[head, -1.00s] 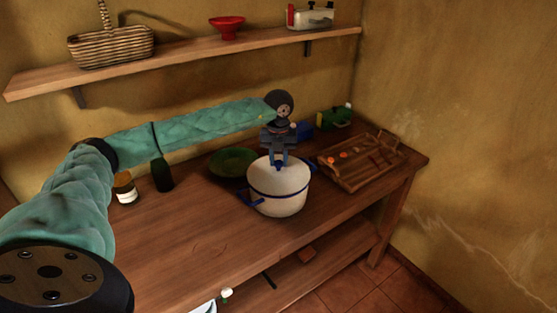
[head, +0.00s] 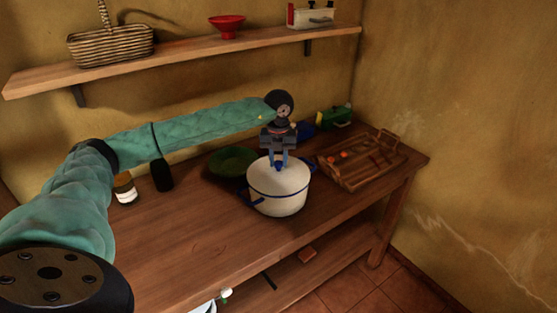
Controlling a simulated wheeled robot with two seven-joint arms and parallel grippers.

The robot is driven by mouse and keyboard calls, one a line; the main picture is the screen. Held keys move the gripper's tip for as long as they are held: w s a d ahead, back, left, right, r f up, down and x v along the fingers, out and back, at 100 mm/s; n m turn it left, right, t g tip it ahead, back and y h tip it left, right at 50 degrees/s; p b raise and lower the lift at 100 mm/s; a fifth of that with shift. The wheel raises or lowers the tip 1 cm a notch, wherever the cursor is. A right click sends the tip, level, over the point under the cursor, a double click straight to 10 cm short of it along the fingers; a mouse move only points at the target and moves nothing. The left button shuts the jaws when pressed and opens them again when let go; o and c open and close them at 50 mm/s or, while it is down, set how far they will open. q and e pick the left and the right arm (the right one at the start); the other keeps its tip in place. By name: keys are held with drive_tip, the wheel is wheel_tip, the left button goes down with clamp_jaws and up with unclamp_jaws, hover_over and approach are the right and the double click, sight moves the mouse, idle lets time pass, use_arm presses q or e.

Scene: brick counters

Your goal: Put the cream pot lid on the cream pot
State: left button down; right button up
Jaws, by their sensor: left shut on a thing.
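The cream pot (head: 278,200) with a blue rim line and blue handles stands upright on the wooden counter in the head view. The cream pot lid (head: 262,170) is on top of the pot, looking level and seated on its rim. My left gripper (head: 279,165) points down over the lid and is shut on its blue knob. The fingertips partly hide the knob. My right gripper is not in view.
A wooden tray (head: 348,179) with small items is right of the pot. A green plate (head: 232,163) lies behind left. A dark bottle (head: 162,175) and a jar (head: 125,190) stand further left. The counter's front left (head: 190,235) is clear.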

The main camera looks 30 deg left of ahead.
use_arm(q)
drive_tip(key=shift+f+b, duration=0.15)
drive_tip(key=shift+b, duration=0.15)
idle(0.7)
drive_tip(key=c, duration=0.6)
unclamp_jaws()
drive_tip(key=shift+o, duration=0.2)
drive_tip(key=shift+r+p, duration=1.1)
drive_tip(key=shift+r, duration=2.45)
